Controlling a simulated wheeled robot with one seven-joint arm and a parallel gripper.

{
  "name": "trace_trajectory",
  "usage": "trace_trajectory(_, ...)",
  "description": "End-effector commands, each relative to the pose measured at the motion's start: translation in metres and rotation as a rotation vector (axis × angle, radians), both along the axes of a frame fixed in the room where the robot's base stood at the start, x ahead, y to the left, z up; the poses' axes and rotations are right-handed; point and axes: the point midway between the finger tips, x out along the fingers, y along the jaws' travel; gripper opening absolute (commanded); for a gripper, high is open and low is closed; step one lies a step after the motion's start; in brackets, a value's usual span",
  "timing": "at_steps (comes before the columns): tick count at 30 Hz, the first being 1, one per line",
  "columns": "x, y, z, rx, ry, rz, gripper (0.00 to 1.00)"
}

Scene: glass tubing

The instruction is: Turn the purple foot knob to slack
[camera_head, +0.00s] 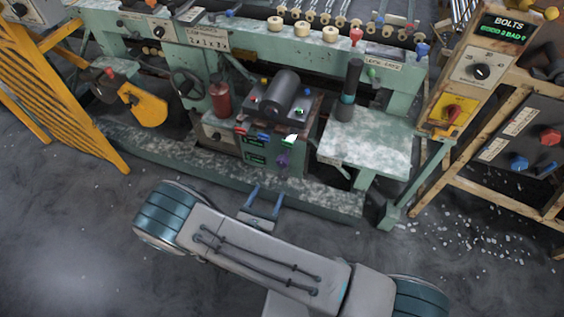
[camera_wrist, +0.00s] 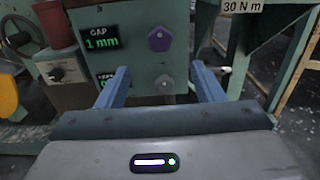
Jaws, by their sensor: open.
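The purple foot knob (camera_head: 283,160) is on the front of the green machine box, low down. In the wrist view the purple knob (camera_wrist: 160,39) is a faceted knob on the pale green panel, facing me and unobstructed. My gripper (camera_head: 268,194) is open and empty, in front of the box and short of the panel. In the wrist view my gripper's (camera_wrist: 160,67) blue fingers stand on either side, with the knob between and above their tips. A grey round knob (camera_wrist: 165,84) sits below the purple one, between the fingers.
A "GAP 1 mm" display (camera_wrist: 101,41) is left of the purple knob; a second display below it is partly hidden by the left finger. A red cylinder (camera_head: 220,97) stands left of the box. A green-white table (camera_head: 365,140) stands at the right. Open floor lies in front.

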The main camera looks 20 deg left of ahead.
Motion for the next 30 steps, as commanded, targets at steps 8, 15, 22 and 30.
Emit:
trace_trajectory(8, 0.042, -0.004, 0.001, 0.000, -0.001, -0.002, 0.61)
trace_trajectory(15, 0.093, -0.008, 0.001, 0.001, -0.002, -0.002, 0.61)
trace_trajectory(22, 0.126, -0.010, 0.000, 0.001, -0.001, -0.001, 0.61)
trace_trajectory(30, 0.135, -0.011, 0.000, 0.000, 0.001, -0.001, 0.61)
